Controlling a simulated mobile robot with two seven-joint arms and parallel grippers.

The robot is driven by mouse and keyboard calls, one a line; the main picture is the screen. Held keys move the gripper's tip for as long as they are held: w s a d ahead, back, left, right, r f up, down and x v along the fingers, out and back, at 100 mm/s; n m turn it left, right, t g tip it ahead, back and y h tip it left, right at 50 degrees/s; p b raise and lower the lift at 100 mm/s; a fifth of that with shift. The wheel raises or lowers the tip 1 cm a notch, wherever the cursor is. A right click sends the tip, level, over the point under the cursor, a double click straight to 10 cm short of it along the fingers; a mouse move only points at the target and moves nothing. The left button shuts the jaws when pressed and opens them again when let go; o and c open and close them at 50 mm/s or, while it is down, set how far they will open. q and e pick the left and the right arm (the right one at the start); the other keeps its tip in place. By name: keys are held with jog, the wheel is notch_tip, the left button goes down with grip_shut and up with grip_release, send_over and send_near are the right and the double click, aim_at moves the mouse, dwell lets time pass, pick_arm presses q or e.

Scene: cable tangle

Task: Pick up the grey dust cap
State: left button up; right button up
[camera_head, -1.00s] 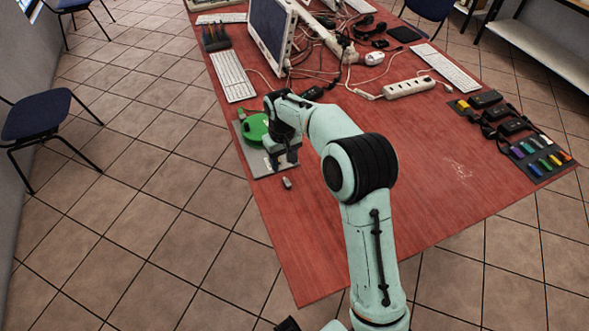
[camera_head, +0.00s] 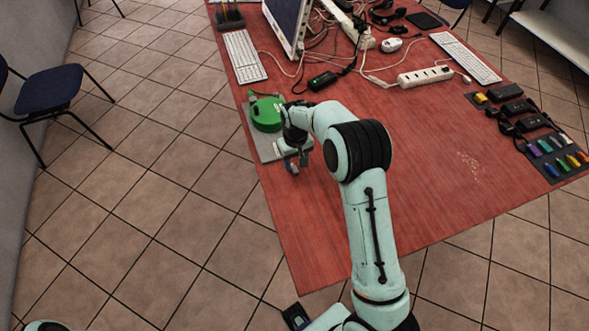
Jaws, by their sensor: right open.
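The grey dust cap (camera_head: 293,169) is a very small grey piece on the red table, by the near edge of a grey mat. My right gripper (camera_head: 297,163) points down over it with its dark fingers apart, close around or just above the cap. The fingers partly hide the cap, and I cannot tell whether they touch it. My left gripper is not in view.
A green round reel (camera_head: 267,114) sits on the grey mat (camera_head: 270,151), left of my right gripper. A black adapter (camera_head: 323,81), cables, a power strip (camera_head: 425,76) and a keyboard (camera_head: 244,57) lie farther back. The red table's (camera_head: 320,235) near part is clear.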

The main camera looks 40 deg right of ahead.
aim_at(296, 170)
notch_tip(296, 170, down, 4)
jog(key=shift+r, duration=0.15)
jog(key=shift+s, duration=0.1)
grip_shut()
jog(key=shift+r, duration=0.1)
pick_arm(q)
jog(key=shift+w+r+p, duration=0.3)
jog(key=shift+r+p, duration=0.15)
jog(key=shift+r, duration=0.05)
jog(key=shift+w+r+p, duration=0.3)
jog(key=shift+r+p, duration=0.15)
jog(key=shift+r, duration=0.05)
pick_arm(e)
notch_tip(296, 170, up, 20)
